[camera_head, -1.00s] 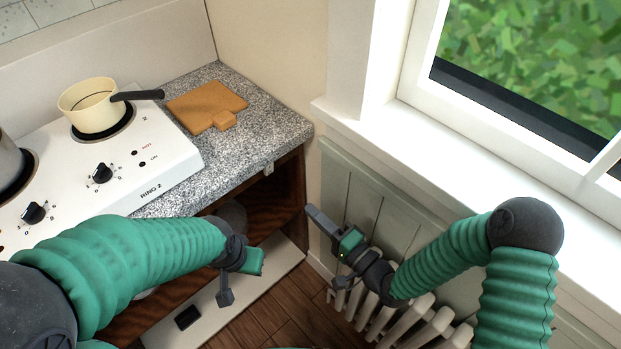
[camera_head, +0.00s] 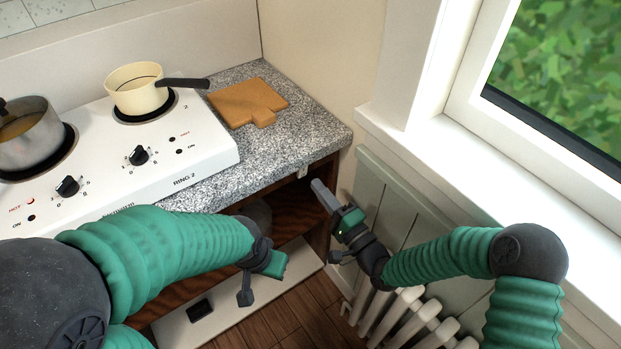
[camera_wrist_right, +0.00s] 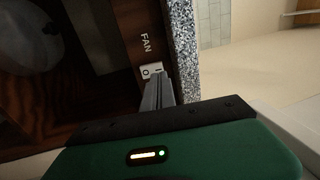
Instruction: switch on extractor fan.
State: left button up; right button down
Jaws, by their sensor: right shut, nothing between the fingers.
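The fan switch is a small white rocker (camera_wrist_right: 151,71) marked with 0 and a line, below the word FAN on dark wood, in the right wrist view. In the head view a small pale spot (camera_head: 302,171) under the worktop corner appears to be it. My right gripper (camera_head: 317,186) is shut and empty, its tip close to that corner. In the right wrist view its fingers (camera_wrist_right: 158,90) reach the switch's lower edge; I cannot tell whether they touch. My left gripper (camera_head: 246,292) hangs in front of the open cabinet; its finger gap is not clear.
A white hob (camera_head: 150,165) carries a cream pan (camera_head: 135,92) and a grey pot (camera_head: 28,140). A wooden board (camera_head: 245,102) lies on the granite worktop (camera_head: 300,130). A radiator (camera_head: 400,318) and window sill (camera_head: 480,180) are on the right, near my right arm.

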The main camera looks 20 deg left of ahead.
aim_at(302, 171)
jog(key=shift+x, duration=2)
jog(key=shift+r, duration=0.1)
jog(key=shift+w+a+r+g+h+p, duration=0.15)
jog(key=shift+w+g+h+p, duration=0.2)
jog(key=shift+p, duration=0.55)
jog(key=shift+s, duration=0.15)
